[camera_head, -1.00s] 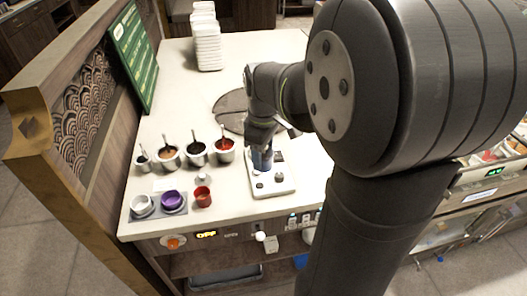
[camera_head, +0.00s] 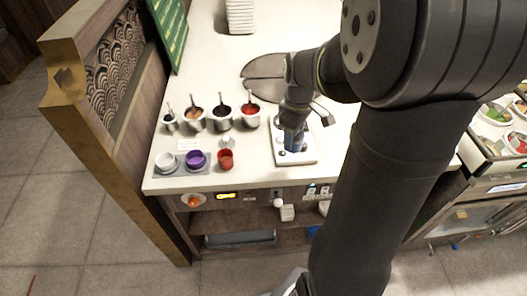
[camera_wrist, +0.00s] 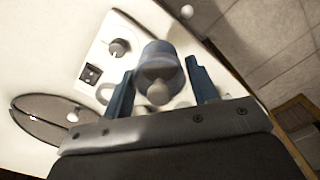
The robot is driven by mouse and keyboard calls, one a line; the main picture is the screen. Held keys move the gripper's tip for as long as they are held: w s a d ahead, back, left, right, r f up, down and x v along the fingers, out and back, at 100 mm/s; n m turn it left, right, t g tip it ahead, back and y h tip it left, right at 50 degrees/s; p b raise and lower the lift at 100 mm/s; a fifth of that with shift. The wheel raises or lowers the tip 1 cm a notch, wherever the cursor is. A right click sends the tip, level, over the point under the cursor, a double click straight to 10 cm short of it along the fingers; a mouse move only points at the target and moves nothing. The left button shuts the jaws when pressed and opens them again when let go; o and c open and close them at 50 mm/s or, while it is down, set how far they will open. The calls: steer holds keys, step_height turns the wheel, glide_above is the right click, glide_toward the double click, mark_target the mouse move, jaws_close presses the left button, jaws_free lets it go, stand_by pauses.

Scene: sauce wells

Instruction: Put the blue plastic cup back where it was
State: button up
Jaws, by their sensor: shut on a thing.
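The blue plastic cup (camera_head: 295,143) is in my gripper (camera_head: 293,128), over a white panel (camera_head: 307,157) with knobs near the counter's front edge. In the wrist view the cup (camera_wrist: 158,62) sits between the two blue fingers of my gripper (camera_wrist: 161,88), which is shut on it. A pale rounded thing shows in front of the cup there. I cannot tell whether the cup touches the panel. A white cup (camera_head: 166,161) and a purple cup (camera_head: 197,160) stand on a grey mat (camera_head: 182,170) at the left; a red cup (camera_head: 225,159) stands beside it.
Several metal sauce pots with ladles (camera_head: 222,122) stand in a row behind the cups. A dark round plate (camera_head: 262,88) lies behind the panel. A green board (camera_head: 170,30) and a wooden partition (camera_head: 85,75) bound the left. The counter's front edge is close.

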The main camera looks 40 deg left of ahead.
steer(key=s+a+f, duration=0.1)
steer(key=a+f, duration=0.1)
steer(key=a, duration=0.1)
steer(key=s+a+f, duration=0.2)
steer(key=a, duration=0.2)
steer(key=s+a+f, duration=0.1)
steer(key=a+f, duration=0.2)
steer(key=shift+s+a, duration=0.15)
steer(key=shift+s, duration=0.2)
steer(key=shift+f, duration=2)
steer(key=shift+f, duration=0.1)
steer(key=o, duration=0.9)
steer(key=shift+o, duration=0.2)
step_height(320, 180, up, 12)
